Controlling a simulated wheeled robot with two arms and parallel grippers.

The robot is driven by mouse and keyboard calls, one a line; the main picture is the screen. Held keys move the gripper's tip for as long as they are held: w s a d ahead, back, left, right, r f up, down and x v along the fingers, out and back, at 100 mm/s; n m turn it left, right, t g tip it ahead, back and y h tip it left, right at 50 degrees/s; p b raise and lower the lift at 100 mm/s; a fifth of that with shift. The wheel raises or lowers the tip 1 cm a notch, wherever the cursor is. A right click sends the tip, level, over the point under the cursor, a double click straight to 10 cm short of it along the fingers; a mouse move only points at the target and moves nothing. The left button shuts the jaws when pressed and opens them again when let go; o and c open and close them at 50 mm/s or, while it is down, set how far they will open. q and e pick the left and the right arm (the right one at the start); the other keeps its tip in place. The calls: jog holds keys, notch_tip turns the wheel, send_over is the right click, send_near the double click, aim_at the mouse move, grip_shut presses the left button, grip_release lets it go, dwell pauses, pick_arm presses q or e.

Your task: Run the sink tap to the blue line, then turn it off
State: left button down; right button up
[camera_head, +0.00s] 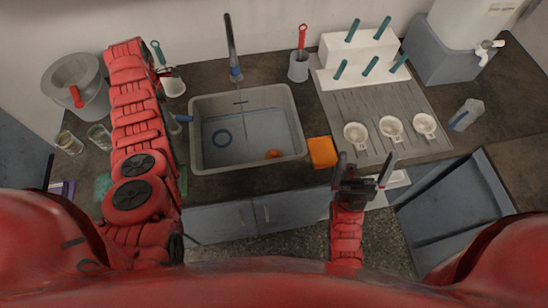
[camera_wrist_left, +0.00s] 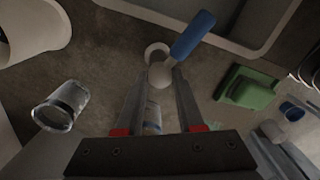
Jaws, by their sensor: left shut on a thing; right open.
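I cannot make out a separate blue line on the wall. The tap lever (camera_wrist_left: 193,35), blue-handled with a pale ball end, is by the basin's left rim. My left gripper (camera_wrist_left: 158,82) is shut on its ball end; my arm mostly hides this in the head view. My right gripper (camera_head: 365,167) is open and empty before the counter.
An orange sponge (camera_head: 321,152) lies right of the basin. A drainboard (camera_head: 377,102) with several white cups and a white rack (camera_head: 358,52) is further right. Glasses (camera_head: 69,142) and a grey bucket (camera_head: 75,85) stand left. A green block (camera_wrist_left: 247,88) lies near the left gripper.

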pick_arm(q)
jog(key=m, duration=0.2)
jog(key=m+b, duration=0.1)
jog(key=shift+d+f+m, duration=0.15)
jog(key=shift+f+m, duration=0.05)
jog(key=shift+m, duration=0.2)
jog(key=m+b, duration=0.1)
jog(key=m, duration=0.2)
jog(key=shift+m+b, duration=0.4)
jog(key=m+b, duration=0.1)
jog(key=m, duration=0.3)
jog(key=shift+y, duration=0.3)
jog(key=m, duration=0.2)
jog(key=shift+d+m+b, duration=0.1)
jog(key=shift+m+b, duration=0.2)
jog(key=shift+r+m, duration=0.1)
jog(key=shift+m, duration=0.2)
